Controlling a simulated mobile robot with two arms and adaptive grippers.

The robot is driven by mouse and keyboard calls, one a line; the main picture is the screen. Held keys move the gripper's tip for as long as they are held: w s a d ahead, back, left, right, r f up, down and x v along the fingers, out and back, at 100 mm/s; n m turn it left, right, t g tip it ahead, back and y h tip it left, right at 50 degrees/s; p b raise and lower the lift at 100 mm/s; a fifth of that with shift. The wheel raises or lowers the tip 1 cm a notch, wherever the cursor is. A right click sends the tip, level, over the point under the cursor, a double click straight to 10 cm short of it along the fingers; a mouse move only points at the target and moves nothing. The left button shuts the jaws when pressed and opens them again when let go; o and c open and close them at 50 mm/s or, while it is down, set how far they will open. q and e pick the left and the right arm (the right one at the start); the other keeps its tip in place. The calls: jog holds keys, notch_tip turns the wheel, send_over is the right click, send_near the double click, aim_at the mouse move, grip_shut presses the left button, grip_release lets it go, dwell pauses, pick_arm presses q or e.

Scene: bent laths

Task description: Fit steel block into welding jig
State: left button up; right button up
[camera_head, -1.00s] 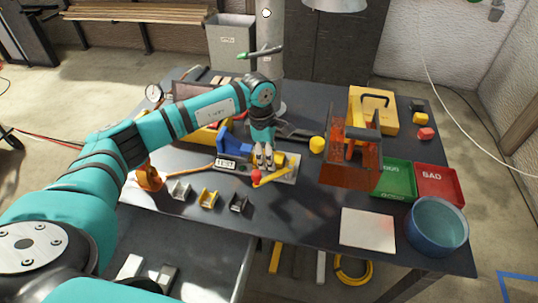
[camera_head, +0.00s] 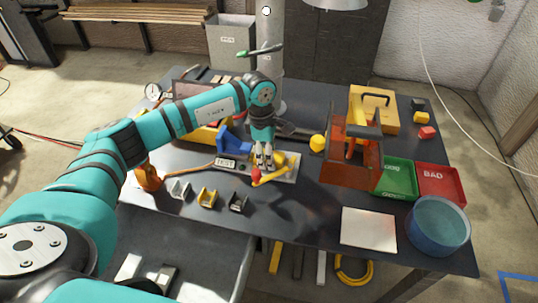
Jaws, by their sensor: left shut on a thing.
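The welding jig (camera_head: 288,178) is a light grey plate with yellow parts and a red-knobbed yellow lever (camera_head: 272,175), near the middle of the table. My left gripper (camera_head: 264,163) points down over the jig, close to its yellow parts. Its fingers are shut on a small piece, which I take to be the steel block; the fingers hide most of it. I cannot tell whether the block touches the jig. My right gripper is not in view.
Silver, yellow and dark notched blocks (camera_head: 207,198) stand in front of the jig. A blue piece (camera_head: 234,143) is behind it. To the right are an orange-brown toolbox (camera_head: 347,173), a green tray (camera_head: 397,190), a red tray (camera_head: 440,184) and a blue bowl (camera_head: 437,233). The front middle is clear.

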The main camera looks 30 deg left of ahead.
pick_arm(q)
jog(key=o, duration=1.4)
jog(key=r, duration=0.4)
jog(key=a+r, duration=0.1)
jog(key=r, duration=0.7)
jog(key=shift+s+a, duration=0.2)
